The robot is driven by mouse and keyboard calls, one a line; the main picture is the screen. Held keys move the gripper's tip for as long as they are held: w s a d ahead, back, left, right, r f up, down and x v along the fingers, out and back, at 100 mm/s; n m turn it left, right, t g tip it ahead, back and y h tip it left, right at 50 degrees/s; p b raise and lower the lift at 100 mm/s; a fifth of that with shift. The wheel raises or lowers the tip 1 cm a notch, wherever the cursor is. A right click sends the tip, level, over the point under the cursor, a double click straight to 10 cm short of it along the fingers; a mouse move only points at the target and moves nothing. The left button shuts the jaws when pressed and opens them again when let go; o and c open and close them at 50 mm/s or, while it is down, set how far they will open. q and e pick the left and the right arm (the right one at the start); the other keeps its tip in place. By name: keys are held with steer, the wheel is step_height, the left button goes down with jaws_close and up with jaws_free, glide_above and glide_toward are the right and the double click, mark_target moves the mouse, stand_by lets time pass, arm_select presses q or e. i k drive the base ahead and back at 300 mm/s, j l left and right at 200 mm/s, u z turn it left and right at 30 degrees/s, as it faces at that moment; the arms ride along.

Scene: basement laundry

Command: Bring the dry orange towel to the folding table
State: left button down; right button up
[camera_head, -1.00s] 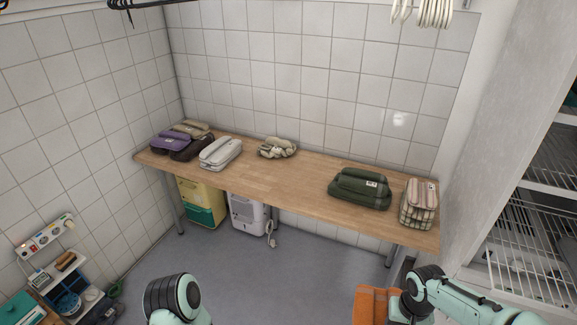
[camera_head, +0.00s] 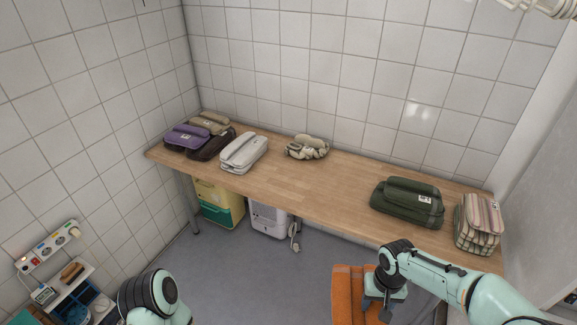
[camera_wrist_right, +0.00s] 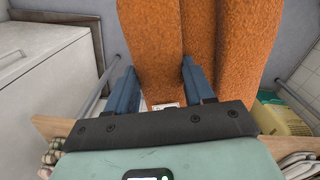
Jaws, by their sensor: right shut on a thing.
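The orange towel (camera_head: 349,294) hangs from my right gripper (camera_head: 378,303) at the lower right of the head view, in front of the table. In the right wrist view the towel (camera_wrist_right: 165,50) lies between the two blue fingers of the right gripper (camera_wrist_right: 160,85), and a small white tag shows on it. The wooden folding table (camera_head: 320,187) stands along the tiled back wall. My left arm shows at the bottom left of the head view, but its gripper is out of the frame.
On the table are a purple folded bundle (camera_head: 187,137), a white one (camera_head: 244,152), a crumpled cream cloth (camera_head: 306,147), a green bundle (camera_head: 407,202) and a striped stack (camera_head: 478,223). Bare wood lies between cream and green. A yellow-green container (camera_head: 218,204) and white appliance (camera_head: 269,218) stand underneath.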

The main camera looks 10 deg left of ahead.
mark_target(281, 177)
steer(key=i+j+u, duration=0.1)
steer(key=i+j, duration=0.2)
steer(key=i, duration=0.15)
steer(key=i+j+u, duration=0.1)
steer(key=i+j, duration=0.15)
steer(key=i, duration=0.25)
steer(key=i+j+u, duration=0.1)
steer(key=i+j, duration=0.15)
steer(key=i, duration=0.25)
steer(key=i+j+u, duration=0.15)
steer(key=i, duration=0.3)
